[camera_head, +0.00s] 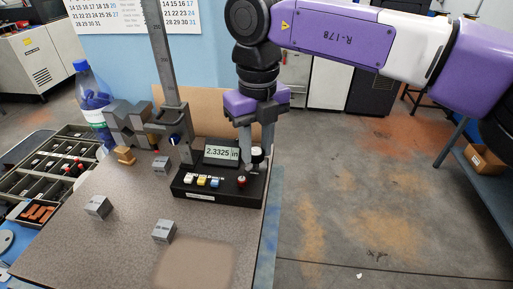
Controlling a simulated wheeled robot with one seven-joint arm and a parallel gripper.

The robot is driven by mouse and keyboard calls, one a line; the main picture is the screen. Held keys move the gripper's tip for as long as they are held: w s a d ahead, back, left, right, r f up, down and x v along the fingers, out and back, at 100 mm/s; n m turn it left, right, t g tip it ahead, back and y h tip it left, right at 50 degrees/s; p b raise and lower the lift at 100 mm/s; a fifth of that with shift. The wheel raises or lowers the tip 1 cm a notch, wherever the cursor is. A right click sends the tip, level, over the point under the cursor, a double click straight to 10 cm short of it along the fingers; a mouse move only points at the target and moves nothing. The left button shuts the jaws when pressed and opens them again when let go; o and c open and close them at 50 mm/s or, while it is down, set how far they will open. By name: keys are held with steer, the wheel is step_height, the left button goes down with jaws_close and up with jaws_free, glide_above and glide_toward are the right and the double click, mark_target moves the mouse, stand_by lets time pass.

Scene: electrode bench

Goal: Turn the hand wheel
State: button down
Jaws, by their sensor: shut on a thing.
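A height gauge stands on the grey plate (130,225), with a tall column (166,60), a dark base (215,190) and a display (221,152) reading 2.3325 in. A small knob with a pale top (257,153), which looks like the hand wheel, sits at the right of the display. My gripper (256,150) points down over it, one finger on each side, and is shut on it. The fingers partly cover the wheel and the display's right edge.
A sorted tray (75,133) and a blue bottle (92,100) stand at the left. A side table (490,180) stands at the right.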

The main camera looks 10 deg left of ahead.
mark_target(255, 151)
steer(key=m+b, duration=0.1)
steer(key=m, duration=0.4)
steer(key=shift+m, duration=0.3)
steer(key=m+b, duration=0.2)
steer(key=m, duration=0.3)
steer(key=m+b, duration=0.2)
steer(key=m, duration=0.3)
steer(key=shift+a+m, duration=0.1)
steer(key=shift+m, duration=0.3)
steer(key=m+b, duration=0.1)
steer(key=m, duration=0.3)
steer(key=shift+m+b, duration=0.4)
steer(key=shift+r, duration=0.1)
steer(key=c, duration=1)
jaws_free()
steer(key=shift+c, duration=0.2)
steer(key=shift+r, duration=3.85)
